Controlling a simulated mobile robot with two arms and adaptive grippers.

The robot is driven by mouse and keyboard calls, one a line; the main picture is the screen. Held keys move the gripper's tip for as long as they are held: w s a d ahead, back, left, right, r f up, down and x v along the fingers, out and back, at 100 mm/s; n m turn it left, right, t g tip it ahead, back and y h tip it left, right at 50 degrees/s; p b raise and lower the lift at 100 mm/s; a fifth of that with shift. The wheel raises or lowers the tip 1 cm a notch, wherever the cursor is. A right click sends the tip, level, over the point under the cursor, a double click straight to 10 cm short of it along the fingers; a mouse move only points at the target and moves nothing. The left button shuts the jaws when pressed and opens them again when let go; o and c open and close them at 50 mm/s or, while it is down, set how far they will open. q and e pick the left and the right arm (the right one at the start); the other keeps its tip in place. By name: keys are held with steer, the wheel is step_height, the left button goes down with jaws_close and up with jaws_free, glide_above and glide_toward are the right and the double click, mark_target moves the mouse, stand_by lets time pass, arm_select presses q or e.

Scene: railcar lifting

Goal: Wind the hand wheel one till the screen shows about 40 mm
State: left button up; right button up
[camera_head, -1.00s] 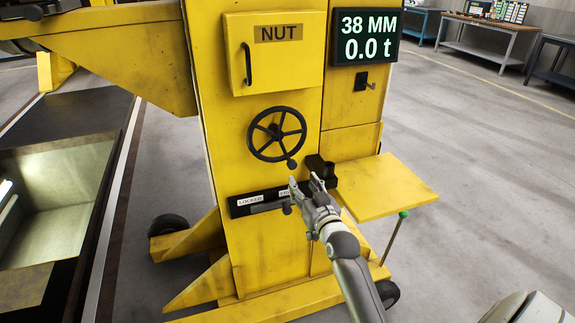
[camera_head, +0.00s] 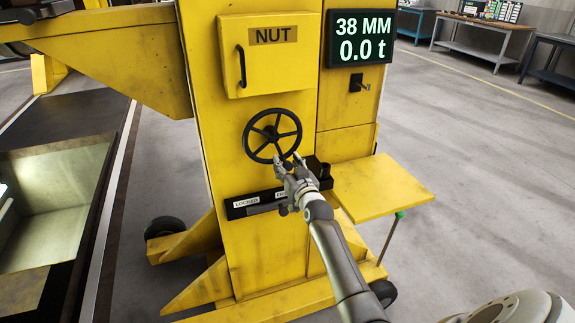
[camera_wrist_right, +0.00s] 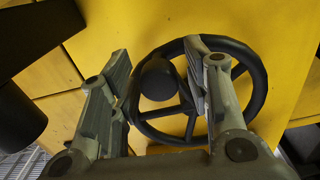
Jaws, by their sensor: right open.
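The black hand wheel (camera_head: 272,135) with several spokes is on the front of the yellow column (camera_head: 215,165). The screen (camera_head: 361,37) at the upper right of the column reads 38 MM and 0.0 t. My right gripper (camera_head: 287,160) is open at the lower right of the wheel's rim. In the right wrist view the wheel (camera_wrist_right: 258,92) lies behind the fingers, and its dark round knob (camera_wrist_right: 158,79) shows between the two open fingers, with no visible grip on it. In the head view the fingers hide the knob. My left gripper is not in view.
A yellow box marked NUT (camera_head: 268,70) is above the wheel. A black strip with a LOCKED label (camera_head: 246,203) is below it. A yellow shelf (camera_head: 380,190) sticks out to the right. Open grey floor (camera_head: 480,190) lies at the right.

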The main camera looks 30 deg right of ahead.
jaws_close()
stand_by(0.3)
